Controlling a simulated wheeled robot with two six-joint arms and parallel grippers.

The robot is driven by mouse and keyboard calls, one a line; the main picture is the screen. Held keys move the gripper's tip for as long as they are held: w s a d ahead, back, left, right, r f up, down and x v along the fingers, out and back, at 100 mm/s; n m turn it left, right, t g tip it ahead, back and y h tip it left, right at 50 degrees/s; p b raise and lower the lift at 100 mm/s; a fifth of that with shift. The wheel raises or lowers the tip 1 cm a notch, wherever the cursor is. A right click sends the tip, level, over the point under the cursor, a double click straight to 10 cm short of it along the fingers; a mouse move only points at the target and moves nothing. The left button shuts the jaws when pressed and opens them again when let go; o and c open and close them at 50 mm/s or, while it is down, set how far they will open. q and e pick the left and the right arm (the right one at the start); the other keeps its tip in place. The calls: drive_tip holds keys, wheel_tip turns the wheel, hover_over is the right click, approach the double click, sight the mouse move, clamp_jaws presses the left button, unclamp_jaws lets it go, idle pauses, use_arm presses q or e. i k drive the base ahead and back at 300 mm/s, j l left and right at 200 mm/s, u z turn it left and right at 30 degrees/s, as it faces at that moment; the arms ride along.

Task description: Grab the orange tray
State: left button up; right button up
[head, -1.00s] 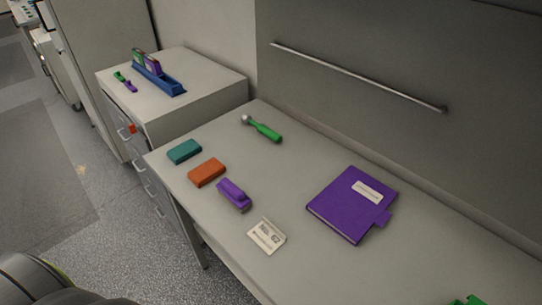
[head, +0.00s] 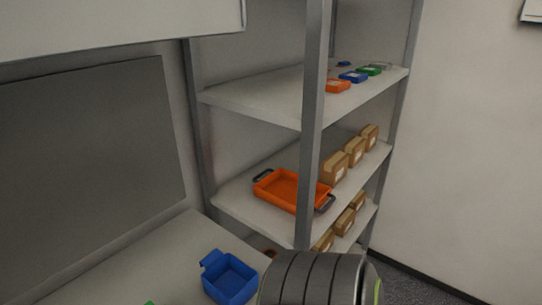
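The orange tray (head: 280,190) sits on the middle shelf of a metal rack, with a dark handle at each end. A rack post stands in front of its right part. A grey rounded part of my own arm shows at the bottom, below the tray and apart from it. Neither of my grippers is in view.
The rack's front post (head: 313,130) stands near the tray's right end. Cardboard boxes (head: 335,169) stand on the shelf to its right. Small coloured bins (head: 353,76) are on the shelf above. A blue bin (head: 230,279) sits on the table below left.

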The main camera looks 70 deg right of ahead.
sight(279, 188)
drive_tip(key=z, duration=1.35)
drive_tip(key=l+z, duration=0.4)
drive_tip(key=i+l+z, duration=0.2)
drive_tip(key=l+z, duration=0.25)
drive_tip(key=k+u, duration=0.1)
drive_tip(key=k, duration=0.25)
drive_tip(key=k+j+u, duration=0.15)
drive_tip(key=k, duration=0.15)
drive_tip(key=u, duration=1.7)
drive_tip(key=l+u, duration=0.1)
drive_tip(key=l, duration=0.7)
drive_tip(key=l+u, duration=0.1)
drive_tip(key=l, duration=0.65)
drive_tip(key=k+l+u, duration=0.1)
drive_tip(key=l, duration=0.65)
